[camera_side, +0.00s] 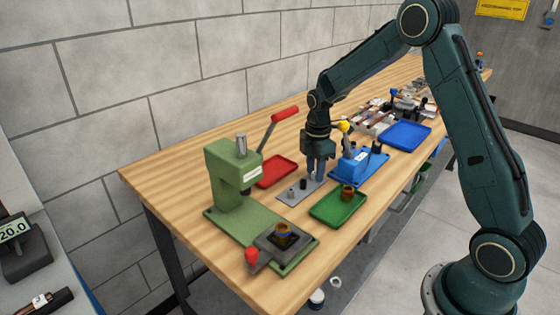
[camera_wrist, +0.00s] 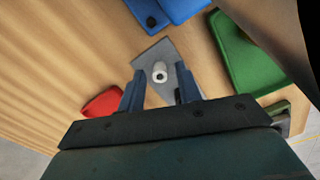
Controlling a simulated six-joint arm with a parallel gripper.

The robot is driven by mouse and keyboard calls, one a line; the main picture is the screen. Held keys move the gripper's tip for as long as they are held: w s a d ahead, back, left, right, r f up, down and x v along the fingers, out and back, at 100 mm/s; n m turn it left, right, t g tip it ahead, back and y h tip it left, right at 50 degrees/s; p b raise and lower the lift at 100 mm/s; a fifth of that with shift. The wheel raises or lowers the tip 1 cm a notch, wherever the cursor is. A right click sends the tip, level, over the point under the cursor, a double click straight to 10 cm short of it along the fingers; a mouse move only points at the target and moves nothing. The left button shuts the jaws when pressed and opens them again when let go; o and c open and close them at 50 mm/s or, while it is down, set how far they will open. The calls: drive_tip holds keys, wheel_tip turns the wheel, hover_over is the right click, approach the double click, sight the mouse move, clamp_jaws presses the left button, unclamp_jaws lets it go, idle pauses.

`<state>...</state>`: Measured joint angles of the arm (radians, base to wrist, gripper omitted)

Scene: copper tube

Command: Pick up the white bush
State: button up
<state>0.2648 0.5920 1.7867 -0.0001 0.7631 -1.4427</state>
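The white bush (camera_wrist: 160,74) is a small, pale, round piece with a hole in its top. In the wrist view it stands on a grey plate (camera_wrist: 153,54), which also shows in the side view (camera_side: 288,202). My gripper (camera_wrist: 160,69) is open, with one blue finger on either side of the bush in that view. I cannot tell how far above it the fingertips are. In the side view my gripper (camera_side: 316,178) points down over the plate, and I cannot make out the white bush for certain there.
A small dark piece (camera_side: 303,183) and a grey one (camera_side: 291,193) stand on the plate. Around it are a red tray (camera_side: 274,171), a green tray (camera_side: 338,208), a blue fixture (camera_side: 360,167) and a green press (camera_side: 232,178). A blue tray (camera_side: 405,135) lies farther back.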

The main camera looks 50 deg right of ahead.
clamp_jaws()
drive_tip(key=shift+r, duration=0.1)
wheel_tip(320, 180, up, 20)
idle(0.9)
idle(0.5)
